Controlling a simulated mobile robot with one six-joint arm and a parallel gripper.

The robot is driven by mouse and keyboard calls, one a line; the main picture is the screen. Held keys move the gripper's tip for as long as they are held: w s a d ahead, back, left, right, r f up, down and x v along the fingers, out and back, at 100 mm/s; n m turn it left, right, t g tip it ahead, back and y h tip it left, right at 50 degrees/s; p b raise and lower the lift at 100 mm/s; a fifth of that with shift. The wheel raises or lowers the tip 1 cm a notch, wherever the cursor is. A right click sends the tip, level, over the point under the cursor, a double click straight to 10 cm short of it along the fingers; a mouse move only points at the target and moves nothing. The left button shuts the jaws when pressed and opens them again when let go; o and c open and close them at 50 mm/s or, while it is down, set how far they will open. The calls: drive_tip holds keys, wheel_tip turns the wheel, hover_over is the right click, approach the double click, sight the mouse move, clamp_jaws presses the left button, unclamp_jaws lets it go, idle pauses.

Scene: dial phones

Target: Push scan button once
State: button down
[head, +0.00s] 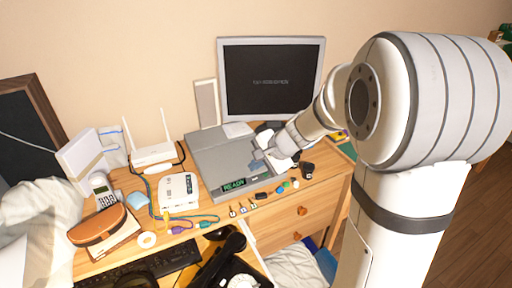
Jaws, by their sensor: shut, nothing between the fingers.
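A flat grey scanner-like device (203,150) lies on the wooden desk, with a small green-lettered display reading READY (233,185) on its front edge. My gripper (257,164) is shut and empty, over the right part of the device. I cannot tell whether it touches the surface. The scan button cannot be made out; my gripper and wrist cover part of the device's right side.
A monitor (272,80) stands behind the device. A white router (153,154) and a white box (178,190) are to the left. Small coloured items (285,186) lie at the front right. A black dial phone (226,262) is in front, beside a keyboard (150,266).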

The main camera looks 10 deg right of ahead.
drive_tip(key=w+d+f+m+t+p, duration=0.1)
drive_tip(key=w+d+f+m+p, duration=0.1)
drive_tip(key=w+m, duration=0.35)
drive_tip(key=m+t+h+p, duration=0.1)
drive_tip(key=m+t+p, duration=0.1)
drive_tip(key=m, duration=0.3)
hover_over(265, 175)
drive_tip(key=f, duration=0.3)
drive_tip(key=d+f, duration=0.1)
drive_tip(key=shift+s+f, duration=0.2)
drive_tip(key=shift+s, duration=0.05)
wheel_tip(265, 175, down, 8)
drive_tip(key=b, duration=0.6)
drive_tip(key=shift+r, duration=0.15)
drive_tip(key=shift+f+b, duration=0.55)
drive_tip(key=shift+b, duration=0.25)
drive_tip(key=shift+f, duration=0.15)
drive_tip(key=shift+f+b, duration=0.3)
drive_tip(key=shift+b, duration=0.4)
